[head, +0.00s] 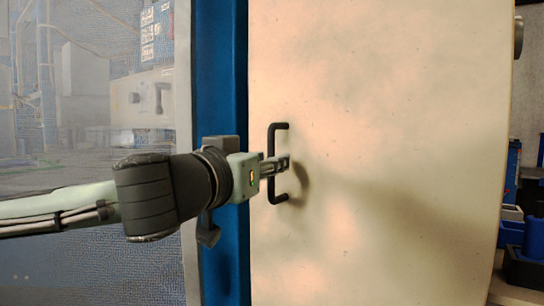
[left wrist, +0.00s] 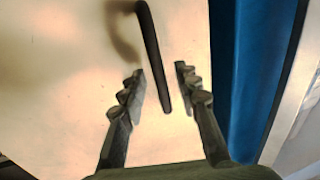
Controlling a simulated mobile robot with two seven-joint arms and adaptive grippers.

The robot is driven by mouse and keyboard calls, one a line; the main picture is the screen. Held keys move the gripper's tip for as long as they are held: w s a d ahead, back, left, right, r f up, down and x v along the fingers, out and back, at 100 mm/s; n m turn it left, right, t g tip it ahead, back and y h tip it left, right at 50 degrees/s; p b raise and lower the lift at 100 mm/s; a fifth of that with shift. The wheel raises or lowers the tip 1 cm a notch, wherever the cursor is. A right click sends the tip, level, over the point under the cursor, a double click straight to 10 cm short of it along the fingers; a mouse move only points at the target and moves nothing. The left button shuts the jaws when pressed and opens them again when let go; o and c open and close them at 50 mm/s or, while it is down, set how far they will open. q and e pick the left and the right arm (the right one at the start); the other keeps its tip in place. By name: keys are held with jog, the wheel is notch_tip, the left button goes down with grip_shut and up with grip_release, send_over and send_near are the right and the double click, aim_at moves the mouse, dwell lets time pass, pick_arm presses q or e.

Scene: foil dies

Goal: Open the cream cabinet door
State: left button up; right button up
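The cream cabinet door (head: 400,120) fills the middle and right of the head view and looks closed against the blue frame. A black bar handle (head: 271,140) stands upright near its left edge. My left gripper (head: 284,163) is at the middle of the handle. In the left wrist view, the dark handle (left wrist: 153,55) runs between the two fingers of my left gripper (left wrist: 160,85). The fingers are apart, with a gap on each side of the bar. The cream door (left wrist: 60,60) lies behind. My right gripper is not in view.
A blue post (head: 221,70) borders the door on the left; it also shows in the left wrist view (left wrist: 250,70). A mesh panel (head: 90,150) stands further left. Blue bins (head: 527,240) stand on a shelf at the far right.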

pick_arm(q)
jog(key=shift+x, duration=0.85)
grip_shut()
